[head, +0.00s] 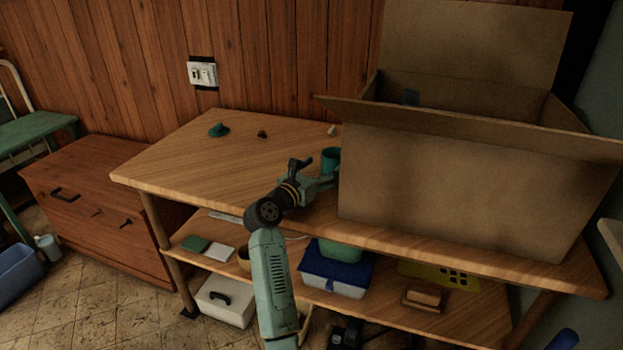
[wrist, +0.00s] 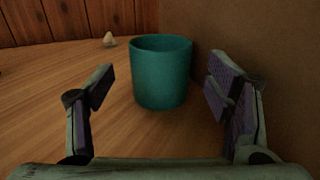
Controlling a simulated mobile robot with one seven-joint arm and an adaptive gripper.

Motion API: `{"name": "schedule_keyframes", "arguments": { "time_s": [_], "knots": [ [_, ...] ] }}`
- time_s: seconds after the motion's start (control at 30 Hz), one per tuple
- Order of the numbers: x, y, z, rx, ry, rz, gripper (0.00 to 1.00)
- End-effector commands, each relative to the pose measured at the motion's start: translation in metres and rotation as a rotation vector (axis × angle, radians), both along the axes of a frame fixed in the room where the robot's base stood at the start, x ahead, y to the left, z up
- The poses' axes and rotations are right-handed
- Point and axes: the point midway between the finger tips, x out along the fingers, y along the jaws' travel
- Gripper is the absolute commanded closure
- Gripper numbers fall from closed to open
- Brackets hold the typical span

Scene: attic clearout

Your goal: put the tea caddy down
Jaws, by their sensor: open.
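The tea caddy appears to be the teal cylinder (wrist: 161,75) that stands upright on the wooden bench top in the wrist view. In the head view the teal cylinder (head: 330,158) is partly hidden by my gripper and close to the cardboard box. My gripper (head: 318,178) reaches in from the front, low over the bench top. In the wrist view my gripper (wrist: 158,88) is open, one finger on each side of the cylinder, with a visible gap on both sides. Nothing is held.
A large open cardboard box (head: 450,180) stands right beside the cylinder, on the right. A teal object (head: 218,130), a small dark object (head: 262,134) and a pale lump (head: 332,130) lie at the back. The bench top's left part (head: 180,165) is clear.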

Motion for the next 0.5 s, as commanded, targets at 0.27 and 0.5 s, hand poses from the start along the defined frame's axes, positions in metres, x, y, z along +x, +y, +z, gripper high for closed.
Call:
{"name": "schedule_keyframes", "arguments": {
  "time_s": [0.27,0.5],
  "knots": [
    [-0.043,0.028,-0.001,0.001,-0.002,0.001,0.27],
    [-0.054,0.035,0.0,0.0,0.0,-0.001,0.27]
  ]
}}
